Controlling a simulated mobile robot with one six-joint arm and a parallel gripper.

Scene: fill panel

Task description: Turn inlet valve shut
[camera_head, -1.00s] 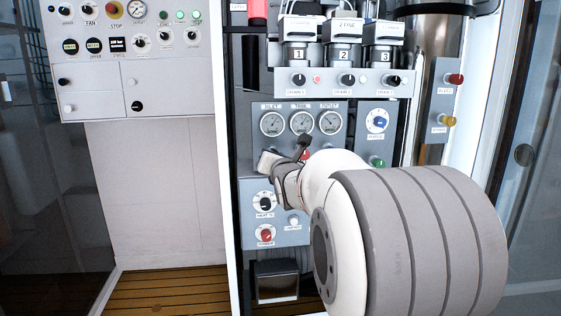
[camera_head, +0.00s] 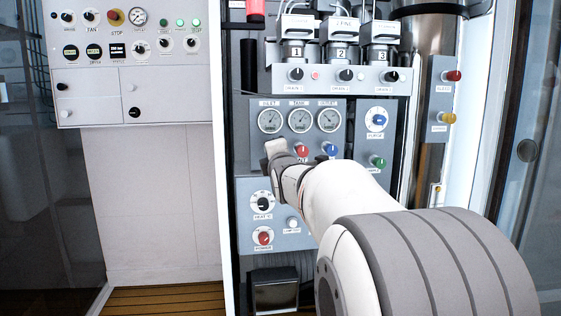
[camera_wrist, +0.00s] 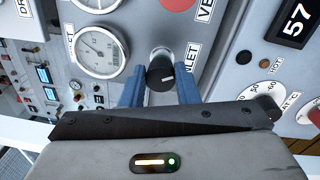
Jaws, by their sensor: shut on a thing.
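The inlet valve is a black knob (camera_wrist: 160,74) with a white pointer mark, beside the inlet gauge (camera_wrist: 101,50) in the wrist view. My gripper (camera_wrist: 160,88) has its two blue fingers on either side of the knob and is shut on it. In the head view, my gripper (camera_head: 276,150) is at the panel just below the inlet gauge (camera_head: 270,120). There it hides the knob and its fingertips do not show.
A red knob (camera_head: 302,151) and a blue knob (camera_head: 329,149) sit close to the right of my gripper. The heater dial (camera_head: 263,203) and a red power knob (camera_head: 264,238) are below. A shelf with numbered units (camera_head: 340,78) juts out above.

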